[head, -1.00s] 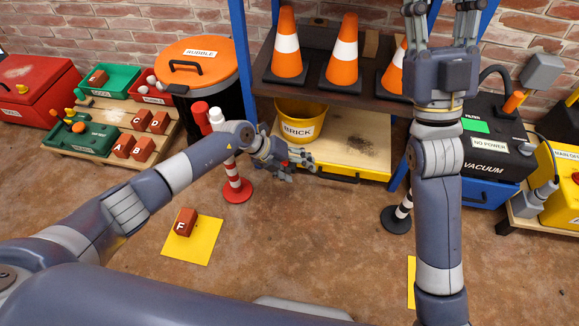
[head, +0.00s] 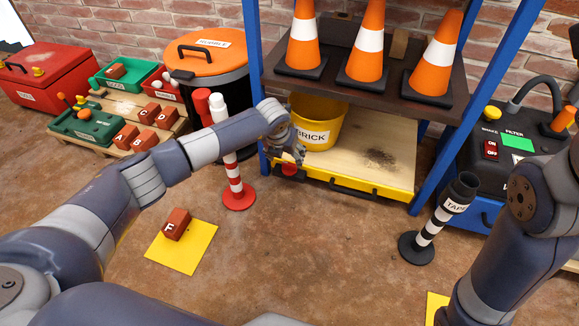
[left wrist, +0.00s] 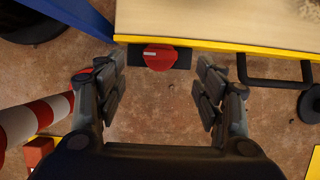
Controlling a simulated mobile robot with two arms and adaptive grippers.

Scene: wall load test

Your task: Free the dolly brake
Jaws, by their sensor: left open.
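The dolly (head: 400,188) is a low wooden platform with a yellow edge, under the dark shelf. A red round brake knob (head: 289,170) sits on its front edge near the left corner; it also shows in the left wrist view (left wrist: 160,57) on a black plate, with a pale mark on it. My left gripper (head: 296,155) is at this corner, partly covering the knob in the head view. In the left wrist view its fingers (left wrist: 162,88) are spread open and empty, with the knob beyond and between them, apart from both. My right gripper is outside the head view.
A yellow BRICK bucket (head: 318,122) stands on the dolly. A red-and-white post (head: 234,178) is left of it, a black-and-white TAPE post (head: 432,220) to the right. Blue shelf uprights (head: 251,60) flank the dolly. Brick F (head: 176,224) lies on a yellow floor mat (head: 197,252).

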